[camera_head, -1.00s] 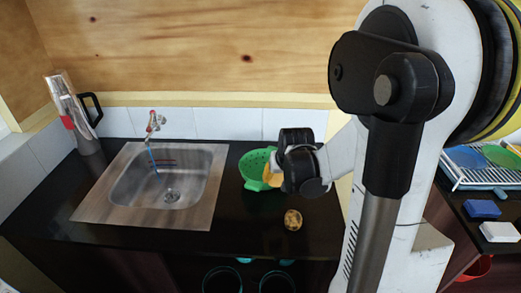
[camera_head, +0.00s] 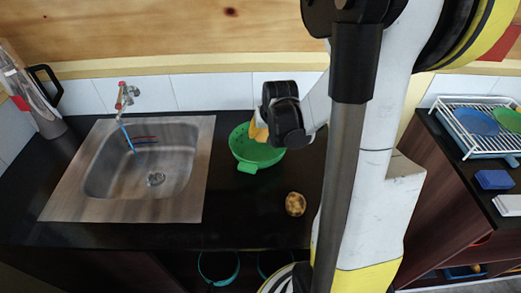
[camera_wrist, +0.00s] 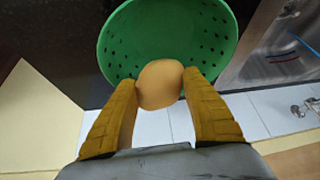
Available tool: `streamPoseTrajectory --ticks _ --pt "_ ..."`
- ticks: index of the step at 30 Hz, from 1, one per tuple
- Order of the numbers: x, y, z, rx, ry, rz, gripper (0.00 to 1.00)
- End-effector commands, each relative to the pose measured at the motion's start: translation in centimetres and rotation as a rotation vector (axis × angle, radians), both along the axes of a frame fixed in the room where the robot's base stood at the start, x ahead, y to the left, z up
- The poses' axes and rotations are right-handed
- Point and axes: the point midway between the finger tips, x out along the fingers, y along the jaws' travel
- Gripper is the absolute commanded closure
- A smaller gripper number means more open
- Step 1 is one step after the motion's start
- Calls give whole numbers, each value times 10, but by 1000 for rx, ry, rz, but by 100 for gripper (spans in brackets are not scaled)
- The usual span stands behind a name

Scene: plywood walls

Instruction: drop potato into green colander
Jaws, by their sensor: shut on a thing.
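A green colander (camera_head: 262,158) with holes stands on the black counter, right of the sink. My gripper (camera_head: 259,129) is at the colander's upper edge in the head view, its yellow fingers pointing down. In the wrist view my gripper (camera_wrist: 160,82) is shut on a smooth tan rounded potato (camera_wrist: 159,88), one finger on each side. The potato shows in front of the open colander (camera_wrist: 130,35), overlapping its bowl and near rim. The held potato cannot be made out clearly in the head view.
A brown mottled roundish item (camera_head: 295,204) lies on the counter (camera_head: 255,210) right of and below the colander. A metal sink (camera_head: 150,170) with a tap (camera_head: 124,95) is at left. A dish rack (camera_head: 485,125) with plates stands at far right. A steel flask (camera_head: 35,100) is at far left.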

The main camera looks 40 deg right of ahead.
Motion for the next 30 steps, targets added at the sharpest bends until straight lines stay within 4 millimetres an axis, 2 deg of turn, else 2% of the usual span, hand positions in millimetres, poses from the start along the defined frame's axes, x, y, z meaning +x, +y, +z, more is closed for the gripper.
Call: streamPoseTrajectory --ticks 1,4,13,14,15,16,26,30 --pt "0 0 -11 0 0 0 77" --pt "0 0 -18 0 0 0 77" --pt "0 0 -19 0 0 0 77" --pt "0 0 -19 0 0 0 39" --pt "0 0 -19 0 0 0 27" --pt "0 0 -19 0 0 0 23" --pt "-1 0 -17 0 0 0 23" --pt "-6 3 -7 0 0 0 23"
